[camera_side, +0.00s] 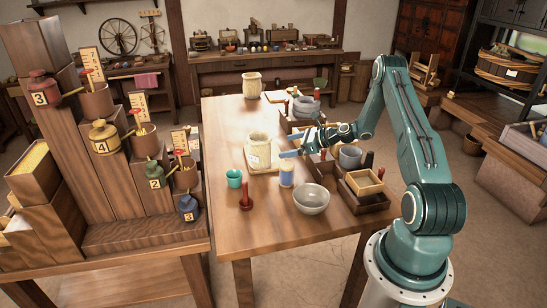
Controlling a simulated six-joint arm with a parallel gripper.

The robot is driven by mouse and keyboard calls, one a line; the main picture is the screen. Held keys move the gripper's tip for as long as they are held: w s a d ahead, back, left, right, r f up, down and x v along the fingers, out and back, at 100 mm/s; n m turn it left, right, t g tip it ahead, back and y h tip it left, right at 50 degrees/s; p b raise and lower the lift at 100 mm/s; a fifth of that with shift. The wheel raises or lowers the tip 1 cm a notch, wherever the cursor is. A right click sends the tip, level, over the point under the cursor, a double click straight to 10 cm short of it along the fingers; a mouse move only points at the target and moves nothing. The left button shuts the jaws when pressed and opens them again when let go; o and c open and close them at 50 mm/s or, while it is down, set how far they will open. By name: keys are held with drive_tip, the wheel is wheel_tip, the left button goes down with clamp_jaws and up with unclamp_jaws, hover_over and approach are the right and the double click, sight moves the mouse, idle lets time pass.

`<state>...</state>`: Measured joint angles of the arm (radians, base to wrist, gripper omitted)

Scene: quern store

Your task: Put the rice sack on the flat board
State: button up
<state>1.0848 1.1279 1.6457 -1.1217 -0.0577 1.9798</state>
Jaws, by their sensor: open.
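A cream sack (258,150) with a small label stands upright on a thin flat board (250,168) in the middle of the table. A second, similar cream sack (252,84) stands at the table's far end. The lettering is too small to tell which is rice. My gripper (293,146) reaches in from the right, just right of the nearer sack. It is open with its blue-tipped fingers pointing left, and nothing shows between them. I cannot tell whether a fingertip touches the sack.
A blue-and-cream jar (286,174) stands close below my gripper. A teal cup (234,178), a red-brown stamp-like piece (245,196) and a grey bowl (311,199) stand nearer. The table's left half is mostly clear.

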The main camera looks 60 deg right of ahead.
drive_tip(key=s+a+r+n+g, duration=0.1)
drive_tip(key=a+r+n+g, duration=0.5)
drive_tip(key=a+r+n, duration=1.4)
drive_tip(key=s+a+r+n+g+h, duration=0.1)
drive_tip(key=s+a+r+n, duration=0.25)
drive_tip(key=s+a, duration=0.25)
drive_tip(key=s+a+r+n+h, duration=0.1)
drive_tip(key=s+a+r+n, duration=0.25)
drive_tip(key=s+a, duration=0.25)
drive_tip(key=s+a+n+h, duration=0.1)
drive_tip(key=s+n, duration=0.4)
drive_tip(key=s, duration=0.9)
drive_tip(key=shift+a+r+n, duration=0.4)
drive_tip(key=shift+a+r, duration=0.05)
drive_tip(key=shift+a, duration=0.25)
